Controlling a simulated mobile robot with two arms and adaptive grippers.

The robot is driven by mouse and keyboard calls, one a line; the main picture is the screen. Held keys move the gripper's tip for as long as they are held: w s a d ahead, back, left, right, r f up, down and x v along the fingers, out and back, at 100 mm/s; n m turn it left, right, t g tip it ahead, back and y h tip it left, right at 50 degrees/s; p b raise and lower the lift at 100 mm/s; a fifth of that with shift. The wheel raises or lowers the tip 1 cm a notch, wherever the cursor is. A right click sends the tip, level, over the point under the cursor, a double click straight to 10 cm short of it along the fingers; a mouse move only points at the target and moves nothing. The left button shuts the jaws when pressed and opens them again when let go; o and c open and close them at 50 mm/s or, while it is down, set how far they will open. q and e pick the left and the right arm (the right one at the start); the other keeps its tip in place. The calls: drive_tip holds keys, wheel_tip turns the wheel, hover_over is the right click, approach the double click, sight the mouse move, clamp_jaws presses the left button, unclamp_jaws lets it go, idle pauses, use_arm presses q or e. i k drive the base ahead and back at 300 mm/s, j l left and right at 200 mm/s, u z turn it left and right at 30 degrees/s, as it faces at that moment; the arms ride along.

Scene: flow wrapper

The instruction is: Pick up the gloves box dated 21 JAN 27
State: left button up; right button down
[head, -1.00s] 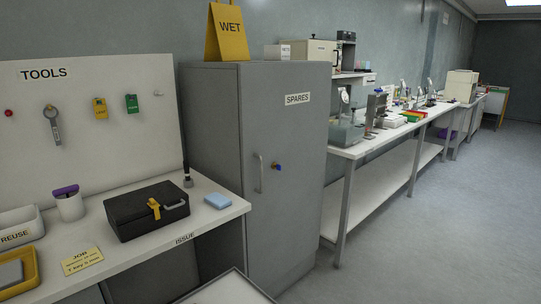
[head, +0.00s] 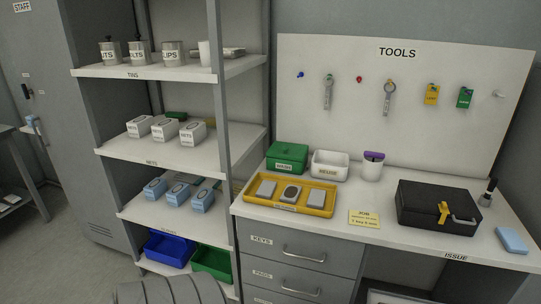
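Three light blue boxes with dark oval openings stand in a row on a lower shelf of the rack at the left: a left one (head: 154,188), a middle one (head: 178,191) and a right one (head: 203,196). They may be the gloves boxes, but their print is too small to read. No date, 21 JAN 27 or other, can be made out. Three white boxes (head: 164,130) labelled NETS stand on the shelf above. Neither of my grippers shows in the head view.
Tins (head: 141,52) stand on the upper shelf, and blue (head: 168,249) and green bins (head: 212,262) at the bottom. The bench at the right holds a yellow tray (head: 318,208), a black case (head: 437,208) and a JOB card (head: 364,219). A rack post (head: 216,110) stands in front of the shelves.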

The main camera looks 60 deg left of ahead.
sight(204, 198)
drive_tip(key=u, duration=1.35)
